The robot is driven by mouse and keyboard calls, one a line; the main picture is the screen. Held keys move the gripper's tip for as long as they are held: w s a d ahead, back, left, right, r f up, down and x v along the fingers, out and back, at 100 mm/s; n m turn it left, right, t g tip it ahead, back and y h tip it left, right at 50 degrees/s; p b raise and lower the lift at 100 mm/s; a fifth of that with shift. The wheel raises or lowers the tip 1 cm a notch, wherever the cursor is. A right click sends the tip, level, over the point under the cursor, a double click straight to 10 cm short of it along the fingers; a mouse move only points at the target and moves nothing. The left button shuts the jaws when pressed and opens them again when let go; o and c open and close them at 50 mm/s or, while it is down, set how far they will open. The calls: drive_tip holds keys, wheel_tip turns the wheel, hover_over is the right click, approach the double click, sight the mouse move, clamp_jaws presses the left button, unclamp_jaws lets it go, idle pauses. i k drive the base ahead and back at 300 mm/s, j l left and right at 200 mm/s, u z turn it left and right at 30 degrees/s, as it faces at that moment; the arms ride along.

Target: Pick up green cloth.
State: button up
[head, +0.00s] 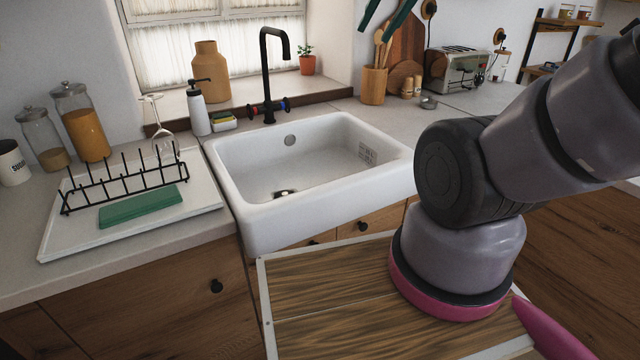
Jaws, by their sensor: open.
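A folded green cloth (140,206) lies flat on the white draining tray (195,232), left of the sink. It is at the front of the black wire dish rack (122,181), close to its prongs. Its top and front edge are in plain view. Nothing of mine is near the cloth.
A wine glass (163,130) stands at the rack's back end. Glass jars (80,125) stand behind the tray. The white sink (240,190) and black tap (265,75) are to the right. The front of the tray is bare.

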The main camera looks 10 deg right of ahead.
sight(133, 207)
drive_tip(key=u, duration=1.25)
drive_tip(key=i+j+z, duration=0.15)
drive_tip(key=z, duration=0.2)
drive_tip(key=i+j+z, duration=0.2)
drive_tip(key=z, duration=0.15)
drive_tip(key=i, duration=0.1)
